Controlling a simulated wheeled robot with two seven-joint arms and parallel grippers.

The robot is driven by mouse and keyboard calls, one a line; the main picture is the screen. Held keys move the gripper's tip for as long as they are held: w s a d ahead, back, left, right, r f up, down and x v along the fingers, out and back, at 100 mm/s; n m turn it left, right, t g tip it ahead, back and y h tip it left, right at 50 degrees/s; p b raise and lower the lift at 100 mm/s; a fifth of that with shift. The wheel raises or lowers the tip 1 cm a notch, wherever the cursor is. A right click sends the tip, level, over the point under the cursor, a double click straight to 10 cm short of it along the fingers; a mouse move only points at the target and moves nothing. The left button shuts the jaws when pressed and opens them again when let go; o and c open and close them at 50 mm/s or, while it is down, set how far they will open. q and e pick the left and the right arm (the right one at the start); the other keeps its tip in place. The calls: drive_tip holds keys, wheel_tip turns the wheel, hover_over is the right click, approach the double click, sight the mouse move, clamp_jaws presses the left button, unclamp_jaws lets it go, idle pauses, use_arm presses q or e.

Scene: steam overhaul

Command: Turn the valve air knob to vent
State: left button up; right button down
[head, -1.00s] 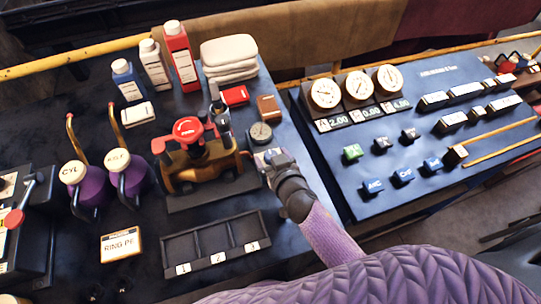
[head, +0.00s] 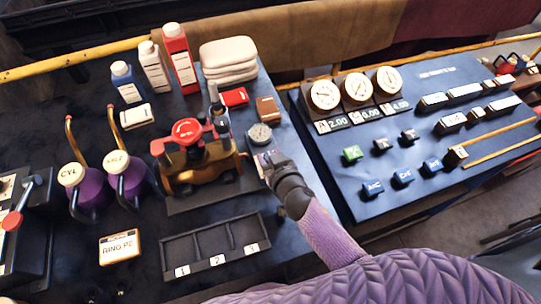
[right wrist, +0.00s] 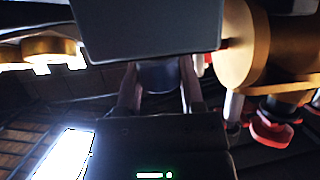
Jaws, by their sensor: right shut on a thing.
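The brass valve assembly (head: 200,170) with a red handwheel (head: 187,131) on top stands on a dark base on the bench in the head view. My right gripper (head: 268,158) is at the right side of this assembly, just below a small round gauge (head: 260,134). In the right wrist view its two fingers (right wrist: 161,95) are shut on a dark blue-grey rounded piece (right wrist: 158,77), which seems to be the air knob. A dark block above hides part of it, and I cannot read any vent mark. My left gripper is not in view.
A three-slot tray (head: 215,247) lies in front of the valve. Purple oil cans (head: 90,190) stand to the left; bottles (head: 180,60) and folded cloths (head: 228,58) are behind. A blue control panel (head: 430,130) stands to the right across a gap.

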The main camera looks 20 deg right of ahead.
drive_tip(key=shift+r+n+y, duration=0.1)
drive_tip(key=shift+n+y, duration=0.2)
drive_tip(key=shift+d+n+g+y+p, duration=0.1)
drive_tip(key=shift+n+g+y+p, duration=0.2)
drive_tip(key=shift+n+y+p, duration=0.8)
drive_tip(key=shift+n+y, duration=0.4)
drive_tip(key=shift+y, duration=0.2)
drive_tip(key=shift+w+n+g+y, duration=0.1)
drive_tip(key=shift+n+g+y, duration=0.6)
drive_tip(key=shift+n+y, duration=0.2)
drive_tip(key=shift+f+n+g+y+b, duration=0.2)
drive_tip(key=shift+n+g+y+b, duration=0.1)
drive_tip(key=shift+n+g+y, duration=0.45)
drive_tip(key=shift+n+g+y+b, duration=0.6)
drive_tip(key=shift+n+y, duration=0.25)
drive_tip(key=shift+n, duration=0.1)
drive_tip(key=n+g+y+b, duration=0.1)
drive_tip(key=n+g+b, duration=0.1)
drive_tip(key=shift+n+g+y, duration=0.25)
drive_tip(key=shift+n+y, duration=0.05)
drive_tip(key=shift+n+g+b, duration=0.3)
drive_tip(key=shift+b, duration=0.2)
drive_tip(key=shift+r, duration=0.1)
